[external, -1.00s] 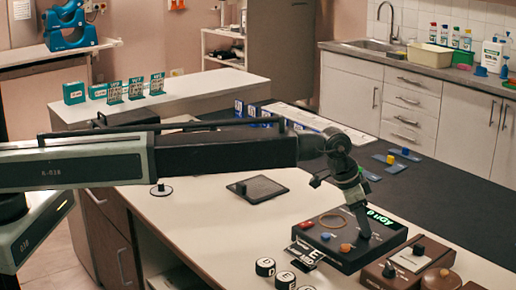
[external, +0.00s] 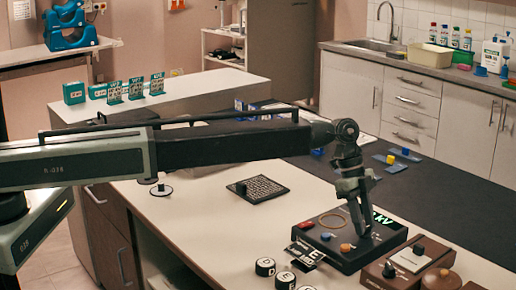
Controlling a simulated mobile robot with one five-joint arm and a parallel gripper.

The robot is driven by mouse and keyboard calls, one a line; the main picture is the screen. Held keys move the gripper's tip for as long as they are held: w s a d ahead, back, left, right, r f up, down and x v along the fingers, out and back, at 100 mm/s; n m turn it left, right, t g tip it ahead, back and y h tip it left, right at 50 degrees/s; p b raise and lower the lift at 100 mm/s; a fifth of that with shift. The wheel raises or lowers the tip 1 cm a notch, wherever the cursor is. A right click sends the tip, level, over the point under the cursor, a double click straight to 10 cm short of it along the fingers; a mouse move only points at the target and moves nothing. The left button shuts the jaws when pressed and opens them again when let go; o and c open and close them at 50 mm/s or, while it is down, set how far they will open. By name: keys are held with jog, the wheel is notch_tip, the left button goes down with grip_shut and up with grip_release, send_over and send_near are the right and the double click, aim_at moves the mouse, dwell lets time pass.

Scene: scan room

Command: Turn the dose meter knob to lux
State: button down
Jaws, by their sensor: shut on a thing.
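The dose meter appears to be the dark box (external: 338,257) with a green-lettered display (external: 383,220), which seems to read "kV". Its top carries a ring (external: 332,220), a red button (external: 306,225), a small blue knob (external: 325,237) and an orange knob (external: 346,248). My gripper (external: 364,235) points down onto the right part of the box, below the display. It is shut on a knob there, which the fingers hide. The direction this knob points cannot be seen.
A brown box (external: 405,262) with a dark knob stands close on the right. A card marked E (external: 309,252) and round lettered pieces (external: 265,267) lie to the left. A dark square pad (external: 258,189) lies farther back. The bench between is clear.

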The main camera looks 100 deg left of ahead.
jog(key=shift+w+a+m+g+h, duration=0.15)
jog(key=shift+m+g+h, duration=0.25)
jog(key=shift+m, duration=1.1)
jog(key=c, duration=1)
grip_release()
jog(key=shift+c, duration=0.2)
jog(key=p+v, duration=0.7)
jog(key=v, duration=0.1)
jog(key=shift+f, duration=0.15)
